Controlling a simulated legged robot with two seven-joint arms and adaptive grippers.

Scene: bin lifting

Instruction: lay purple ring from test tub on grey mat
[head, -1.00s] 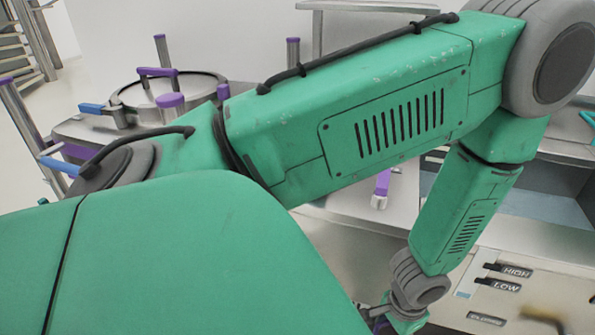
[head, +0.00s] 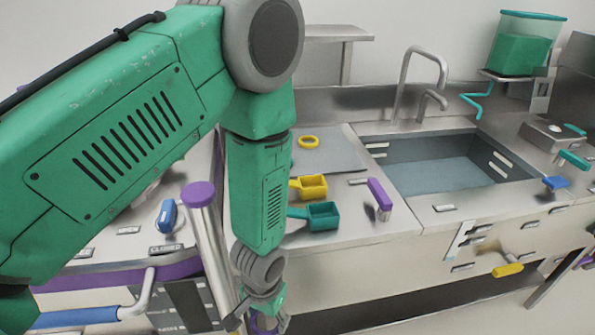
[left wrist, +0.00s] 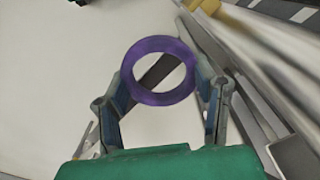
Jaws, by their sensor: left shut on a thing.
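My left gripper (head: 262,315) hangs low in front of the counter in the head view. In the left wrist view its fingers (left wrist: 163,86) are shut on the purple ring (left wrist: 159,98), one on each side, and the ring's open centre faces the camera. In the head view the ring is too small and covered to make out well. The grey mat (head: 340,158) lies on the counter left of the sink, with a yellow ring (head: 308,142) on its far part. I cannot make out the test tub. My right gripper is not in view.
A yellow scoop (head: 313,186) and a teal scoop (head: 322,215) lie in front of the mat. A purple-handled lever (head: 380,193) stands by the sink (head: 435,165). A purple-capped post (head: 203,210) rises left of my forearm. The mat's middle is clear.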

